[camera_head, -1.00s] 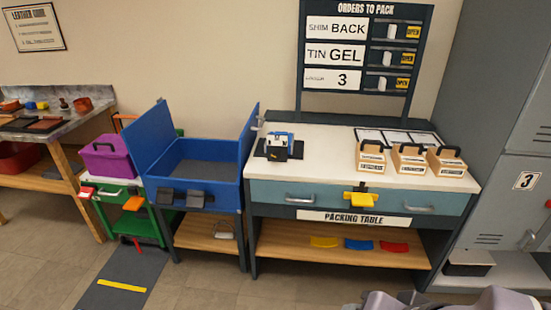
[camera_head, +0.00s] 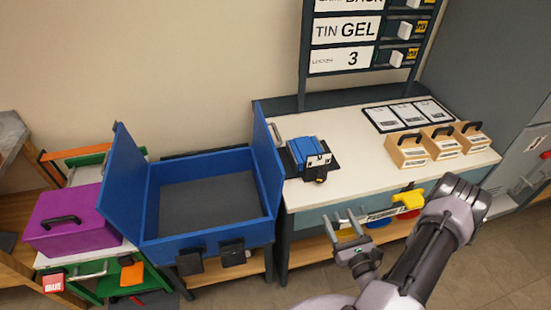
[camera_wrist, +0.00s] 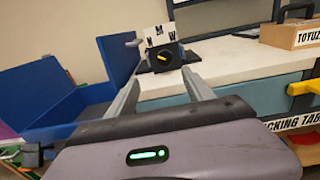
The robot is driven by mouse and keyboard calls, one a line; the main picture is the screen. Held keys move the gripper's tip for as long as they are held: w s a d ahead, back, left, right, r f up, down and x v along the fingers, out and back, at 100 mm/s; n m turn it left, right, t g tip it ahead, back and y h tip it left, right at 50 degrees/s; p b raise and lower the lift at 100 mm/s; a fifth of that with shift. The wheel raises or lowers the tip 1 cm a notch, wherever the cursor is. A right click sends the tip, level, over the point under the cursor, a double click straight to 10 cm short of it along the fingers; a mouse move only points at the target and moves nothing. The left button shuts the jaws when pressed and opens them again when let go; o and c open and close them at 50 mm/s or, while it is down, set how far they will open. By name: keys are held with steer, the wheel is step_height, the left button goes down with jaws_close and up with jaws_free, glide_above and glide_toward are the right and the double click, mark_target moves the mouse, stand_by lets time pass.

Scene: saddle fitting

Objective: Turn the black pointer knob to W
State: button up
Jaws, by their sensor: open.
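A small fixture with a blue top (camera_head: 304,150) and a white lettered face stands on a black base on the packing table. In the wrist view its white plate (camera_wrist: 160,33) carries dark letters, with a W at the right. Below the plate is the black pointer knob (camera_wrist: 172,62) with a yellow mark that slants up to the left; exactly which letter it points at I cannot tell. The knob also shows small in the head view (camera_head: 320,177). My gripper (camera_head: 346,219) is open and empty, in front of the table edge. In the wrist view the fixture lies beyond my fingertips (camera_wrist: 162,72).
An open blue box (camera_head: 210,244) stands left of the table, its raised side panel close to the fixture. Wooden boxes with handles (camera_head: 438,144) and cards (camera_head: 408,114) are at the table's right. A yellow piece (camera_head: 408,199) sits at the front edge. The middle tabletop is clear.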

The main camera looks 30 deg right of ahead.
mark_target(322, 180)
steer(key=b+x, duration=0.1)
steer(key=x, duration=0.4)
steer(key=b+x, duration=0.1)
steer(key=x, duration=0.5)
steer(key=d+b+x, duration=0.1)
steer(key=x, duration=0.4)
steer(key=shift+w+d+f, duration=0.1)
steer(key=shift+f, duration=0.1)
jaws_close()
